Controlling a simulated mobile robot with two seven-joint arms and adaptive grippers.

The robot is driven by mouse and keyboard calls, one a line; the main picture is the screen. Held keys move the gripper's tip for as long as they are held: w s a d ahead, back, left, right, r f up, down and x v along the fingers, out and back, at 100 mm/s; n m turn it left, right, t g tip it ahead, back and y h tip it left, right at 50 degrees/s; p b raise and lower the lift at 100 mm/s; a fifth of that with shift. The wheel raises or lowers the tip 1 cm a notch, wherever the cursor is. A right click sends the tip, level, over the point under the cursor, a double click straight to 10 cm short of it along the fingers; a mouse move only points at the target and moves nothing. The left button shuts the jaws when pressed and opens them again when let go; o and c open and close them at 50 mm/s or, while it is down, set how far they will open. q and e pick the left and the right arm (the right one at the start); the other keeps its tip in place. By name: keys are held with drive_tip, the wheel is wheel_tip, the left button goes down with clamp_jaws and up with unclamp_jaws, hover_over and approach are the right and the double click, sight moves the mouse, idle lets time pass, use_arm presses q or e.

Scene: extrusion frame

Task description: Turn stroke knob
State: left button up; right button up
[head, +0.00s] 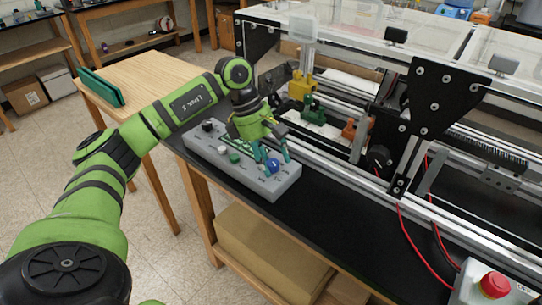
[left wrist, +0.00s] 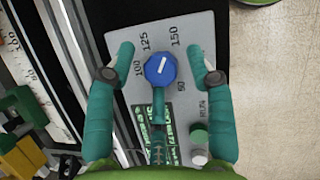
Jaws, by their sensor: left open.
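The blue stroke knob (head: 273,166) sits at the near right end of a grey control box on the black bench. In the left wrist view the knob (left wrist: 160,68) has a slanted white line on its face, with 50, 100, 125 and 150 printed around it. My left gripper (head: 272,152) is at the knob, coming from above. In the left wrist view my left gripper (left wrist: 161,50) is open, with a teal finger on each side of the knob and visible gaps between. My right gripper is not in view.
The grey control box (head: 213,165) also carries a green button (head: 234,158), a white button (head: 221,150) and a black knob (head: 208,126). The extrusion frame (head: 437,95) stands behind to the right. A red emergency button (head: 495,285) is at the lower right.

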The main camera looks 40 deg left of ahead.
use_arm(q)
clamp_jaws()
drive_tip(key=shift+n, duration=0.3)
drive_tip(key=shift+f+n+t+b, duration=0.15)
drive_tip(key=shift+n+t+b, duration=0.35)
drive_tip(key=shift+n+b, duration=0.35)
drive_tip(key=n+t+b, duration=0.1)
drive_tip(key=n, duration=0.2)
drive_tip(key=shift+s+d+n+y+b, duration=0.1)
drive_tip(key=shift+n+y+b, duration=0.2)
drive_tip(key=shift+n+y, duration=0.1)
drive_tip(key=n+t+y+b, duration=0.1)
drive_tip(key=n, duration=0.3)
drive_tip(key=shift+d+r+n+y+b, duration=0.1)
drive_tip(key=shift+r+n+y+b, duration=0.1)
drive_tip(key=shift+n+y+b, duration=0.5)
drive_tip(key=shift+n+t, duration=0.3)
drive_tip(key=shift+n, duration=0.05)
